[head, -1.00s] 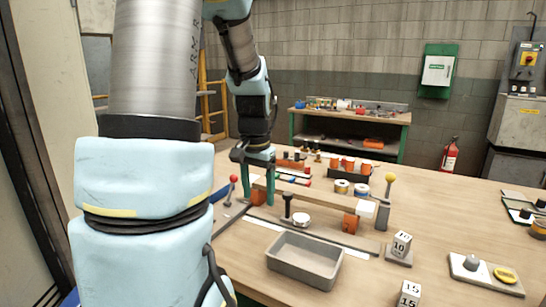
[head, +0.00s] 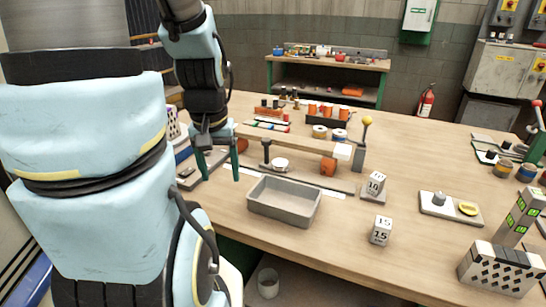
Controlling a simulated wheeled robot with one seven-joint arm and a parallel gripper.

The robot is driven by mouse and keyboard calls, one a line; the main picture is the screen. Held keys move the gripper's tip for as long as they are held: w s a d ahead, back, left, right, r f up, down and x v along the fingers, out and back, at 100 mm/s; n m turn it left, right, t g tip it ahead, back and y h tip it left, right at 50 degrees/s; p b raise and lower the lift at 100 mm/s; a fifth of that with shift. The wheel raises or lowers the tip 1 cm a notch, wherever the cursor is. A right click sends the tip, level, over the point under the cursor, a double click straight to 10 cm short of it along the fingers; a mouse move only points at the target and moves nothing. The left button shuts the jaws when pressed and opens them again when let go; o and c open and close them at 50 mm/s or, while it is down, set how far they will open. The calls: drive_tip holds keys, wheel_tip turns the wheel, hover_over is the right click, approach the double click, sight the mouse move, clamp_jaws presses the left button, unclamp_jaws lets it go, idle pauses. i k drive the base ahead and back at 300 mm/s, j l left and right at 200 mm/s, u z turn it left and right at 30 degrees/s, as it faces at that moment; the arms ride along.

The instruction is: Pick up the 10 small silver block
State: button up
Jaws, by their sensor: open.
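The small silver block marked 10 (head: 375,184) sits upright on a flat grey base on the wooden table, right of centre in the head view. A similar silver block marked 15 (head: 381,231) stands on the table in front of it. My gripper (head: 219,174) is open and empty, with its green fingers pointing down, at the left side of the table. It is well to the left of the 10 block, with the grey tray between them. No part of my arm covers the block.
An open grey tray (head: 264,206) lies at the table's front. Behind it, a beam fixture (head: 290,137) and a post with a yellow ball (head: 361,145) rise above the table. A white plate (head: 451,208) and a perforated block (head: 500,268) stand to the right.

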sight(377, 180)
drive_tip(key=u, duration=0.3)
drive_tip(key=k+l+u, duration=0.15)
drive_tip(key=l+u, duration=0.15)
drive_tip(key=u, duration=0.2)
drive_tip(key=k+l+u, duration=0.2)
drive_tip(key=u, duration=0.25)
drive_tip(key=k+l+u, duration=0.1)
drive_tip(key=k+l, duration=0.15)
drive_tip(key=k+l+u, duration=0.1)
drive_tip(key=k, duration=0.35)
drive_tip(key=k+l+u, duration=0.1)
drive_tip(key=k+l, duration=0.15)
drive_tip(key=k, duration=0.15)
